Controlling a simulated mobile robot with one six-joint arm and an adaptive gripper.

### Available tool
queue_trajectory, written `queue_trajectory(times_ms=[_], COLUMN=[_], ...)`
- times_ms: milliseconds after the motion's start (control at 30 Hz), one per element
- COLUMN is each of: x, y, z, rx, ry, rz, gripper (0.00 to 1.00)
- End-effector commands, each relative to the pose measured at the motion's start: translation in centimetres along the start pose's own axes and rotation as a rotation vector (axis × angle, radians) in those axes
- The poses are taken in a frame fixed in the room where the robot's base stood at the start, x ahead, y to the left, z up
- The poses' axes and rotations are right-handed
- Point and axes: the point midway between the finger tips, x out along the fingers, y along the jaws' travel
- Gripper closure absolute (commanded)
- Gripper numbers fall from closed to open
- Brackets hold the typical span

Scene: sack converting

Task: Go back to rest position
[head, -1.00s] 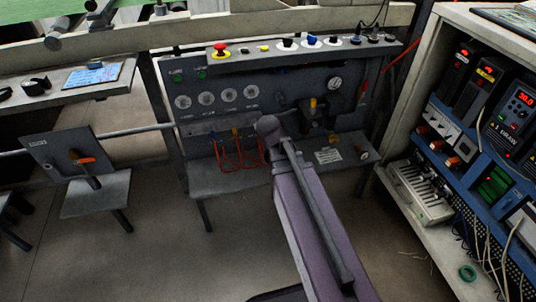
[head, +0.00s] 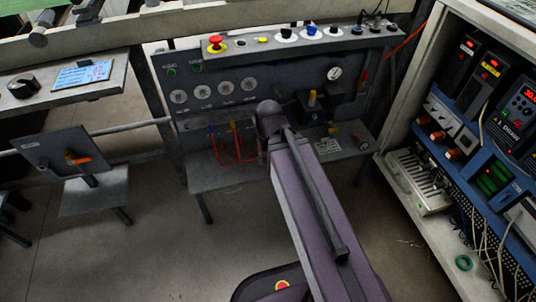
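My arm reaches from the bottom of the head view up toward the grey control panel (head: 290,75). Its far end lies in front of the panel's lower edge. My gripper does not show, so I cannot see its fingers or whether it holds anything. The panel carries a red mushroom button (head: 215,44), several dials and a row of knobs along its top ledge. Red cables (head: 232,150) loop below the dials, just left of my arm.
An open electrical cabinet (head: 408,190) with drives and loose wires stands close on the right. A plate with an orange-handled valve (head: 77,158) is at left. A blue-sheeted card (head: 83,74) lies on the left shelf. Bare floor (head: 130,255) is free at lower left.

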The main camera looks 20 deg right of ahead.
Motion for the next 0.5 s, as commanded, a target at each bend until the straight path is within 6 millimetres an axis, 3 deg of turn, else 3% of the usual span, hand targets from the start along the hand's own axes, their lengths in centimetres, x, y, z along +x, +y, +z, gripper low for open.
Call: queue_trajectory(times_ms=[333, 500], x=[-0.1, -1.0], y=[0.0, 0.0], z=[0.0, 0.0], rx=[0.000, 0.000], ry=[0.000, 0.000], rz=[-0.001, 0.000], gripper=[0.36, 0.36])
